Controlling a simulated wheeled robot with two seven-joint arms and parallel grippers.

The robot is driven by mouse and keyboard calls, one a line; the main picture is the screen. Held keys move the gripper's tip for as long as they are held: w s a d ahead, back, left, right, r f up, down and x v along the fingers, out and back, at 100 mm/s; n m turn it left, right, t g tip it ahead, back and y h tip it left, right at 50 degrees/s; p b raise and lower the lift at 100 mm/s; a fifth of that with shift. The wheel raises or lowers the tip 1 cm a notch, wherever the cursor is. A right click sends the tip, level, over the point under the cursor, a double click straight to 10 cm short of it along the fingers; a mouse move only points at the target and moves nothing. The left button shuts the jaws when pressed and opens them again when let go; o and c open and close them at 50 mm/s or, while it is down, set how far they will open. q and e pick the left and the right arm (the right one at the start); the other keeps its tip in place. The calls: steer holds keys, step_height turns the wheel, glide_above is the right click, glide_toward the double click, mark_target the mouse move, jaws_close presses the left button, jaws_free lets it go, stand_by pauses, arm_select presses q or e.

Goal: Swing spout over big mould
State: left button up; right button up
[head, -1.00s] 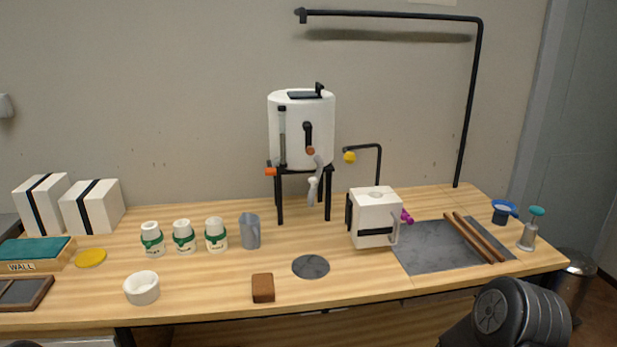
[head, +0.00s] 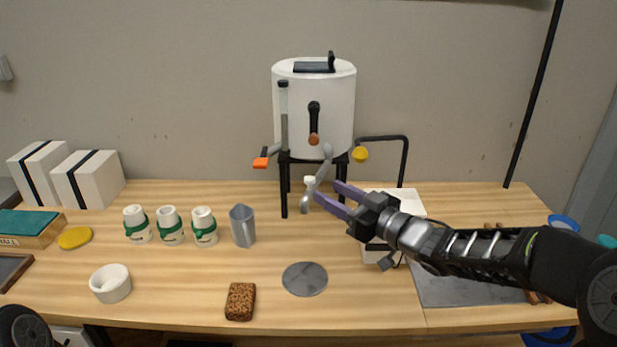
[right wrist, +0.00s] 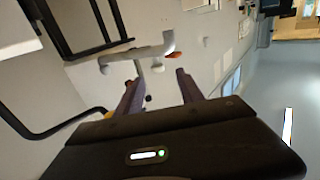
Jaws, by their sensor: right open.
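The grey spout (head: 325,165) hangs from the front of the white tank (head: 340,120), with a pale knob (head: 310,182) near its lower end. The white block mould (head: 410,203) stands right of the tank, largely hidden by my right gripper; the spout is left of it. My right gripper (head: 324,191) is open and empty, its purple fingers pointing left at the spout's lower end. In the right wrist view, the spout (right wrist: 145,53) lies just beyond the open fingertips (right wrist: 158,80), apparently not gripped. My left gripper is not in view.
A dark stand (head: 285,190) carries the tank. An orange-tipped lever (head: 261,162) and a yellow-tipped bent rod (head: 360,155) flank it. A grey jug (head: 242,225) and several white bottles stand left. A grey disc (head: 304,279) and brown sponge (head: 240,301) lie in front.

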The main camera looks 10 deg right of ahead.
mark_target(309, 178)
steer(key=shift+w+a+f, duration=0.1)
steer(key=shift+w+a, duration=0.1)
steer(key=shift+w, duration=0.45)
steer(key=p+x, duration=0.1)
steer(key=x, duration=0.5)
steer(key=shift+w+a, duration=0.1)
steer(key=shift+w, duration=0.15)
steer(key=shift+c, duration=0.5)
jaws_close()
stand_by(0.4)
